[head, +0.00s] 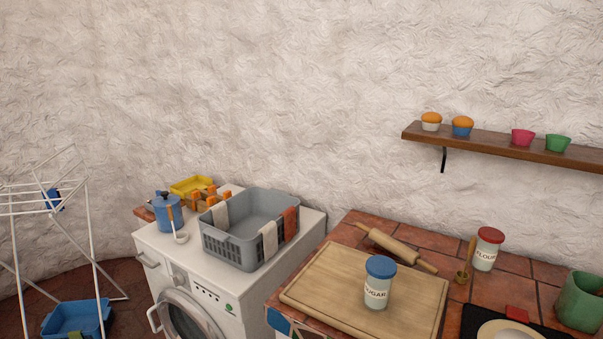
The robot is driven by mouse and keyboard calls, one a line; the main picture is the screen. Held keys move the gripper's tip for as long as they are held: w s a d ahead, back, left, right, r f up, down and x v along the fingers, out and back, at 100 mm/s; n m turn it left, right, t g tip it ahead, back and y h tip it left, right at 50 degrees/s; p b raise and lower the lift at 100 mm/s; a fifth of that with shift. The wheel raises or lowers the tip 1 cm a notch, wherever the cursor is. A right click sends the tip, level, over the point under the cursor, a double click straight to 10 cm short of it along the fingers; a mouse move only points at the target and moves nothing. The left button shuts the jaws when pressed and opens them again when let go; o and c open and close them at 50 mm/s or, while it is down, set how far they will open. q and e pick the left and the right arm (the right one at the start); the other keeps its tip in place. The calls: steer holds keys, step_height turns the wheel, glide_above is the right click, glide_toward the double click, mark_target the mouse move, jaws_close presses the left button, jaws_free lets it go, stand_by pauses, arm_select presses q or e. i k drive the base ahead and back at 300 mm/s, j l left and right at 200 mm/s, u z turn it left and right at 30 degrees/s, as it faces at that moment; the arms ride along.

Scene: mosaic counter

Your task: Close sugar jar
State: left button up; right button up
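The sugar jar (376,294), a pale jar labelled SUGAR, stands upright on the wooden board (330,270) on the tiled counter. A blue lid (381,267) rests on top of its mouth; I cannot tell whether it is fully seated or screwed down. Neither of my grippers shows in the head view.
A flour jar (486,252) with a red lid stands at the right. A rolling pin (398,248) lies behind the sugar jar. A green pot (581,302) stands at the far right. A grey basket (250,229) sits on the washing machine (205,275) at left.

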mark_target(377, 292)
steer(key=k+l+u, duration=0.35)
steer(key=k+l, duration=0.3)
steer(key=l, duration=0.35)
steer(key=k+l+u, duration=0.4)
steer(key=k+l, duration=0.35)
steer(key=l, duration=0.1)
